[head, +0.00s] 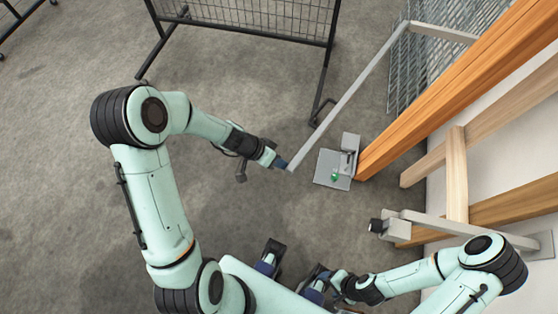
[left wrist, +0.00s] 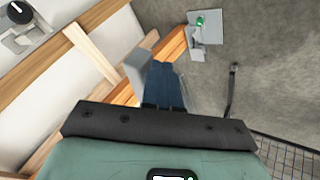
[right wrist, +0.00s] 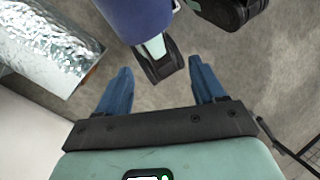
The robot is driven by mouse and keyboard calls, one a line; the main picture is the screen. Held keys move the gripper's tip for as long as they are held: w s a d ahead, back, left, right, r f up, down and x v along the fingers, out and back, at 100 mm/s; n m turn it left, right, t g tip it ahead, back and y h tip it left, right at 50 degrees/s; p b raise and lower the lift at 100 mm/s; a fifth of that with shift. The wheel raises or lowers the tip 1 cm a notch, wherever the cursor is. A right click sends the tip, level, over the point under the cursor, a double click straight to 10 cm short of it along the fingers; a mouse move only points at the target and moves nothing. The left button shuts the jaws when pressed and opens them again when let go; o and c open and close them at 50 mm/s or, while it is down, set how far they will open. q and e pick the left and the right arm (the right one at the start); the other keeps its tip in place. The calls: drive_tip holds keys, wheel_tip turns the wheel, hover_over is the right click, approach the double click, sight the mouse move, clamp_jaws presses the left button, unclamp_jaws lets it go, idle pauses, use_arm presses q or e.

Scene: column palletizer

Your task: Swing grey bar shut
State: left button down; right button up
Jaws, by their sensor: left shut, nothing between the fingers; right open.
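The grey bar (head: 345,92) is a long, straight bar that slants across the head view from a corner at the upper right to a free end near the middle. My left gripper (head: 284,164) is at that free end, with its blue fingers together and nothing between them. In the left wrist view, the closed fingers (left wrist: 165,72) are right beside the grey bar's end (left wrist: 136,68); whether they touch is unclear. A grey latch plate (head: 326,170) with a green light is right of the bar's end. My right gripper (right wrist: 160,82) is open and empty, low near my base.
An orange wooden beam (head: 440,108) runs behind the latch plate. A grey bracket with a black knob (head: 376,225) is below it at the wall. A black mesh rack (head: 255,20) stands at the top. Wire mesh (head: 425,65) fills the upper right. Open floor lies left.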

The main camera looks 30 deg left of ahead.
use_arm(q)
drive_tip(key=s+d+n+b, duration=0.1)
drive_tip(key=d+b, duration=0.5)
drive_tip(key=d, duration=1.8)
drive_tip(key=shift+s+d+n+t+y, duration=0.15)
drive_tip(key=shift+d+n+t+y, duration=0.15)
drive_tip(key=shift+t, duration=0.1)
use_arm(e)
drive_tip(key=shift+t, duration=0.5)
drive_tip(key=f, duration=0.1)
drive_tip(key=w+f, duration=0.1)
drive_tip(key=f, duration=0.3)
drive_tip(key=shift+w, duration=0.4)
use_arm(q)
drive_tip(key=shift+a, duration=0.15)
